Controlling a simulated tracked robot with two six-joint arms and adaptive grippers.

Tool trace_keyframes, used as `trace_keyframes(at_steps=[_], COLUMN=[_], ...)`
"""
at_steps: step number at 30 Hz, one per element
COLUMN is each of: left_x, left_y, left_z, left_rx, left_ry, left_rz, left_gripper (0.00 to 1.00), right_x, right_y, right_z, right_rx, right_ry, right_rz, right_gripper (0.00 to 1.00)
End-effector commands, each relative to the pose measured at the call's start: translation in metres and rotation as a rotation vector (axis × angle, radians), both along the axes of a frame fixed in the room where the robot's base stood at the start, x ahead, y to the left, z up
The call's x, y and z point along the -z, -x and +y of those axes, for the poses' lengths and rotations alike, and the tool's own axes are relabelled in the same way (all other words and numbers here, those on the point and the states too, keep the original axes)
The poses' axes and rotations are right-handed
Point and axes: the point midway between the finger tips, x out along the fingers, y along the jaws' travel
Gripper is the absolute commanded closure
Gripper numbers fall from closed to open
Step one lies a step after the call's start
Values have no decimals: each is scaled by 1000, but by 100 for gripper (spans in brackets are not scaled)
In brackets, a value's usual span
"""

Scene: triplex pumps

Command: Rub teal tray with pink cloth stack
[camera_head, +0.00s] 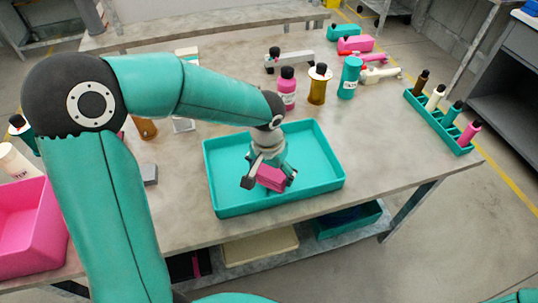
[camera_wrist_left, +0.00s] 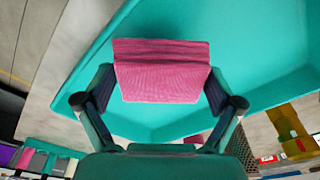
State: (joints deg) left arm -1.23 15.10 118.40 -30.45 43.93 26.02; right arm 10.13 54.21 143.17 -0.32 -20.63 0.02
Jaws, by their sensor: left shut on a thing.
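The teal tray (camera_head: 322,158) lies on the grey worktable near its front edge. It has low walls and a flat floor. My left gripper (camera_head: 268,180) is inside the tray's outline, pointing down, shut on the pink cloth stack (camera_head: 271,177). In the left wrist view the pink cloth stack (camera_wrist_left: 162,72) sits between the two fingers of my left gripper (camera_wrist_left: 158,88), over the teal tray (camera_wrist_left: 240,45). I cannot tell whether the cloth touches the tray floor. My right gripper is not in view.
A pink bottle (camera_head: 287,90), an amber bottle (camera_head: 318,85) and a teal bottle (camera_head: 349,78) stand behind the tray. A teal rack (camera_head: 430,122) with several bottles is at the right edge. A pink bin (camera_head: 30,230) is at the left. The tabletop right of the tray is clear.

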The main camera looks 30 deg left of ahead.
Motion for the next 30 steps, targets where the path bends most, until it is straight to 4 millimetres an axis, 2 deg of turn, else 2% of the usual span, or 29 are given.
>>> trace_keyframes(at_steps=[1,13,30], left_x=[-9,-44,-47], left_y=[0,0,0], left_z=[1,1,2], left_rx=[-2,-4,-4], left_ry=[0,0,0], left_rz=[-1,-2,-2], left_gripper=[40,40,40], right_x=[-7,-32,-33], right_y=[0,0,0], right_z=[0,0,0], right_rx=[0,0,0], right_ry=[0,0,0], right_rz=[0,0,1], right_gripper=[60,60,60])
